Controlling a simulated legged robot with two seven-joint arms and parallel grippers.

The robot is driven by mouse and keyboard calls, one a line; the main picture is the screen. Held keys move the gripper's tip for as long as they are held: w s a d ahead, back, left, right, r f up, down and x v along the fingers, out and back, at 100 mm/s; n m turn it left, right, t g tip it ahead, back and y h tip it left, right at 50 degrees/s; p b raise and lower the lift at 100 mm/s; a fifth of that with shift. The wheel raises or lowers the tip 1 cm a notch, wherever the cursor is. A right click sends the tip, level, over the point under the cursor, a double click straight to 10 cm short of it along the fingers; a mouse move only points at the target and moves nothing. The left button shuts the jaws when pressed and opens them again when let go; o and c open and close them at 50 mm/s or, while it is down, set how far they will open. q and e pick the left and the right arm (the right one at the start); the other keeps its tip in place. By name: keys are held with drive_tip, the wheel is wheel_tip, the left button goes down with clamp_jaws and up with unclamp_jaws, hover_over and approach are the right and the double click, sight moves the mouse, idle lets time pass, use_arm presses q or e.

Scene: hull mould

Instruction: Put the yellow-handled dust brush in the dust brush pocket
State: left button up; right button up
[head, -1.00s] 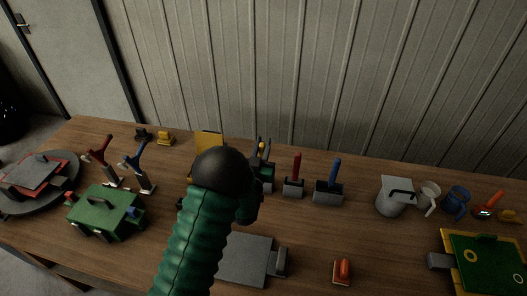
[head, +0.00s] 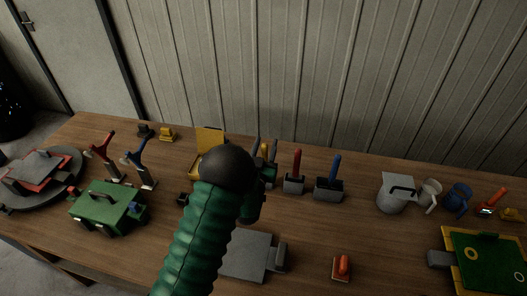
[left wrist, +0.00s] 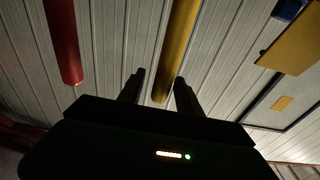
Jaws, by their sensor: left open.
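In the left wrist view the yellow handle (left wrist: 178,48) runs down between the open fingers (left wrist: 160,82). I cannot tell if they touch it. I cannot make out the dust brush pocket for certain. My right gripper is not in view.
A red-handled brush (head: 296,165) and a blue-handled brush (head: 333,170) stand upright just right of the gripper. A yellow panel (head: 208,140) stands behind my arm. A green box (head: 98,205) is at left, a grey plate (head: 247,254) in front, a red-handled block (head: 342,266) at front right.

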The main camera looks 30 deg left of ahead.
use_arm(q)
drive_tip(key=s+d+f+g+h, duration=0.1)
drive_tip(key=s+d+f+g, duration=0.1)
drive_tip(key=s, duration=0.6)
drive_tip(key=s+d+f+m+g+h+b, duration=0.1)
drive_tip(key=s+d+f+g+h, duration=0.1)
drive_tip(key=s+d+g, duration=0.3)
drive_tip(key=s+d+f+m+g+h+b, duration=0.1)
drive_tip(key=s+d+f+g, duration=0.3)
drive_tip(key=s, duration=0.6)
drive_tip(key=shift+s+f+g+h, duration=0.1)
drive_tip(key=shift+s+g+h, duration=0.15)
drive_tip(key=shift+g, duration=0.3)
drive_tip(key=shift+s+f+g+h, duration=0.1)
drive_tip(key=shift+g+h, duration=0.15)
drive_tip(key=shift+g, duration=0.3)
drive_tip(key=s+g, duration=0.3)
drive_tip(key=s, duration=0.4)
drive_tip(key=shift+d+r+m, duration=0.2)
drive_tip(key=shift+d+m, duration=0.15)
drive_tip(key=shift+m, duration=0.05)
